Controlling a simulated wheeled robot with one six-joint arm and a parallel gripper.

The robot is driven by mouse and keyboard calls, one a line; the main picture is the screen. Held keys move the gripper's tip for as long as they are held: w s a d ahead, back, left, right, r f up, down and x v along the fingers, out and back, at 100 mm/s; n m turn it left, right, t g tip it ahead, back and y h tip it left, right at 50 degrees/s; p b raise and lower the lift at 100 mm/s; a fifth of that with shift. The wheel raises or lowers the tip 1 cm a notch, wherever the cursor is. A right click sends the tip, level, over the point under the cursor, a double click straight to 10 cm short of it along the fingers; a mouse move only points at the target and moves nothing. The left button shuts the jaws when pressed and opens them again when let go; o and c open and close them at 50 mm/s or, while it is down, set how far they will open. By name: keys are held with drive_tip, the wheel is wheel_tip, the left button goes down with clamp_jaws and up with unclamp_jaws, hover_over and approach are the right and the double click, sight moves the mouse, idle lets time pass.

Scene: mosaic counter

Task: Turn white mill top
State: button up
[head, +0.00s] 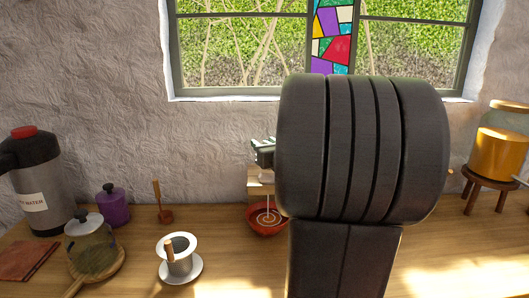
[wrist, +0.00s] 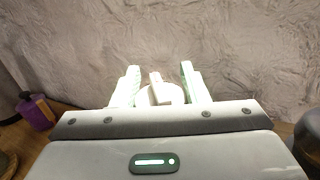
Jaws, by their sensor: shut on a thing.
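My gripper (wrist: 159,80) is shut on the white mill top (wrist: 163,96), which shows as a rounded white piece with a small knob between the two fingers in the wrist view. The lower part of the mill is hidden behind the gripper body there. In the head view my dark arm covers most of this area. Only a bit of my gripper (head: 263,152) shows at the arm's left edge, above a pale piece that I cannot make out clearly.
A red bowl (head: 262,231) stands just below my gripper, by a wooden block (head: 258,188). The wall is close behind.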

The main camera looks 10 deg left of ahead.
drive_tip(key=shift+f+m+t+h+b, duration=0.3)
drive_tip(key=shift+m+t+h+b, duration=0.45)
drive_tip(key=shift+h+b, duration=0.3)
drive_tip(key=m+h+b, duration=0.1)
drive_tip(key=b, duration=0.1)
drive_tip(key=m+t+h+b, duration=0.1)
drive_tip(key=shift+w+d+r+h+b, duration=0.1)
drive_tip(key=shift+d+r+h+b, duration=0.1)
drive_tip(key=shift+h+b, duration=0.15)
drive_tip(key=shift+d+m+t+h+b, duration=0.15)
drive_tip(key=shift+m+t+h+b, duration=0.2)
drive_tip(key=shift+m+h+b, duration=0.7)
drive_tip(key=m+h+b, duration=0.1)
drive_tip(key=h+b, duration=0.1)
drive_tip(key=b, duration=0.2)
drive_tip(key=shift+f+t+h, duration=0.1)
drive_tip(key=shift+t+h, duration=0.15)
drive_tip(key=shift+t, duration=0.05)
